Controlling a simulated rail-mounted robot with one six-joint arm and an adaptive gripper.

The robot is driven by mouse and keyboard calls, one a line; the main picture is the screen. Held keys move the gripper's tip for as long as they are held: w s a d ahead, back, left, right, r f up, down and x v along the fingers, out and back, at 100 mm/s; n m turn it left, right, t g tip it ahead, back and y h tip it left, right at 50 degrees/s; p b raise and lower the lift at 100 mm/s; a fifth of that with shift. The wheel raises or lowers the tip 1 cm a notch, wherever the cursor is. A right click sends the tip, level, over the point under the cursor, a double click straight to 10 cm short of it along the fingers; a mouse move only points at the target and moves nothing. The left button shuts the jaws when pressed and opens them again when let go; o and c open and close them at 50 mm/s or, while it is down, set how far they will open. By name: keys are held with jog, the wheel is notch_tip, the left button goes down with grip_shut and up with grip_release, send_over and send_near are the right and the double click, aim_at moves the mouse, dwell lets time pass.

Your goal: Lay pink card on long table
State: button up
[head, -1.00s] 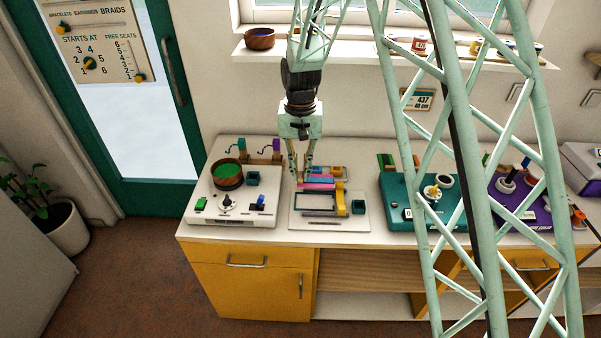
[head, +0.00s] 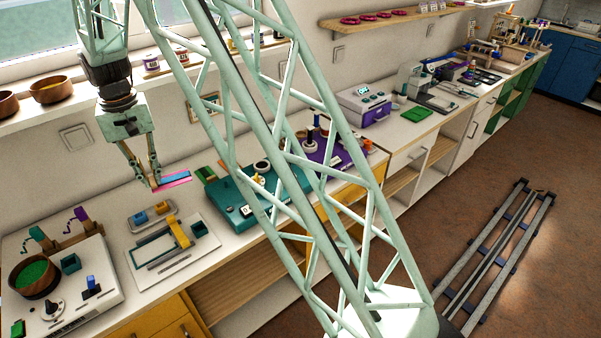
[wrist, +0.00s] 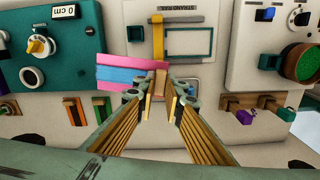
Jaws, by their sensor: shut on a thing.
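The pink card (head: 172,180), a flat strip with pink edges and a blue middle band, is held at one end by my gripper (head: 154,184). The long table appears to be the long white worktop (head: 150,298) along the wall.
The white press board (head: 150,262) with a yellow arm and a small tray (head: 135,222) lie below left. The teal board (head: 235,210) and purple board (head: 340,160) stand to the right. Floor rails (head: 500,255) run at right.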

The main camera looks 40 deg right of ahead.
jog(key=shift+m, duration=0.5)
jog(key=d+r, duration=0.1)
jog(key=d, duration=0.1)
jog(key=d+r, duration=0.2)
jog(key=d, duration=0.1)
jog(key=w+d+r, duration=0.1)
jog(key=d+r, duration=0.1)
jog(key=d, duration=0.1)
jog(key=shift+r, duration=0.1)
